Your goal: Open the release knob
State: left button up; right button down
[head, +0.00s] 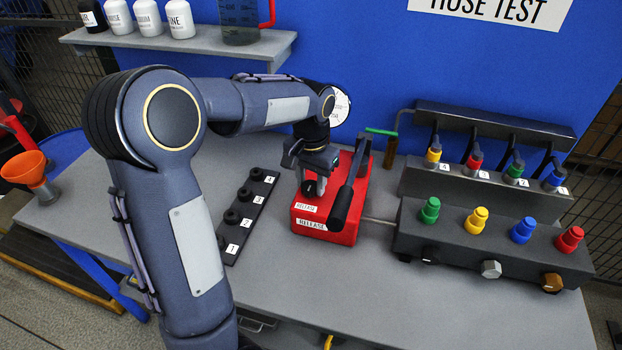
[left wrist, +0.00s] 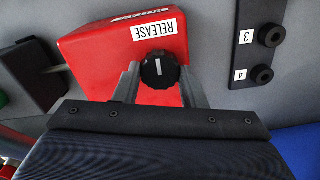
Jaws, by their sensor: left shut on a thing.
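The release knob (left wrist: 159,69) is a black, ridged round knob with a white line on it. It sits on the red box (left wrist: 85,62), beside a white RELEASE label (left wrist: 155,29). In the head view the red box (head: 331,238) stands on the table with a black-gripped lever on it. My left gripper (left wrist: 160,85) has its two grey fingers on either side of the knob, shut on it. In the head view my left gripper (head: 308,184) reaches down onto the box and partly hides the knob. My right gripper is in neither view.
A black strip with numbered posts (head: 248,213) lies left of the box. A dark manifold (head: 480,241) with coloured fittings stands to the right. A black-gripped lever (head: 341,206) rises close beside my gripper. Bare grey tabletop (head: 345,290) lies in front.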

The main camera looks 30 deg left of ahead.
aim_at(311, 185)
pick_arm(q)
jog(key=shift+n, duration=0.4)
jog(key=o, duration=1)
jog(key=shift+r, duration=3.95)
